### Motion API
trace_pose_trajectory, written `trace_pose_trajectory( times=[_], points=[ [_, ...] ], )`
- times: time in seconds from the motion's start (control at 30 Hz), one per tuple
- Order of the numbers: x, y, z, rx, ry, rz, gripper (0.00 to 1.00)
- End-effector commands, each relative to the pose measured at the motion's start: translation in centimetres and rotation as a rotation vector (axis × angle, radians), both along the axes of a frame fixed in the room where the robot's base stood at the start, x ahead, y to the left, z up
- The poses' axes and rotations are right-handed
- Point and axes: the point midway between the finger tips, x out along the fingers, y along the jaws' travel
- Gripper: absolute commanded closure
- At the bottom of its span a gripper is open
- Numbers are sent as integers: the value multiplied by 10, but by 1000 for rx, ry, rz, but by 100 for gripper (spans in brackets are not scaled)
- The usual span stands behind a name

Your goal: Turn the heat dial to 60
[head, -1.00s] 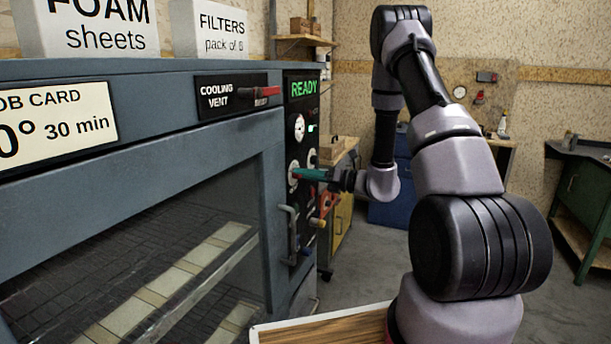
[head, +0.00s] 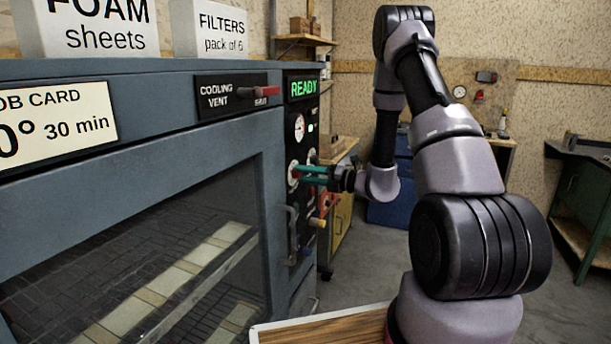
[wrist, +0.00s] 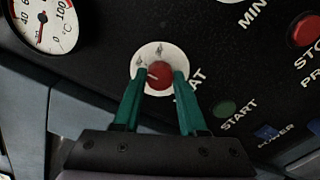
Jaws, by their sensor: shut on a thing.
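The heat dial is a red knob (wrist: 159,76) on a round white scale plate (wrist: 158,52), on the black control panel. Part of the label, ending in "AT", shows beside it. My gripper (wrist: 160,73) has its two green fingers closed on either side of the knob. A pale mark on the knob points left in the wrist view; the scale numbers are too small to read. In the head view, the gripper (head: 298,172) reaches the panel from the right, over the dial's white plate (head: 292,174). The fingers cover much of the knob there.
A temperature gauge (wrist: 40,22), a green start button (wrist: 224,108), a red button (wrist: 305,29) and a blue power control (wrist: 267,132) surround the dial. The oven's door handle (head: 291,234) is below. A green READY display (head: 303,88) is lit. A job card (head: 57,125) reads "0° 30 min".

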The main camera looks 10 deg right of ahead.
Motion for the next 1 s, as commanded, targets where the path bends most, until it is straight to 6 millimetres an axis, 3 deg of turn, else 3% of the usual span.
trace_pose_trajectory(
  times=[0.27, 0.3, 0.33, 0.37, 0.73, 1.0],
  points=[
    [-1, -1, -2, -3, 3, 0, 100],
    [-1, -1, -2, -2, 3, 1, 43],
    [-1, -1, -2, -2, 3, 1, 32],
    [-1, -1, -1, -2, 3, 1, 29],
    [-3, -4, -1, -1, 1, -1, 29],
    [-29, -43, -1, -1, 2, -7, 29]
  ],
)
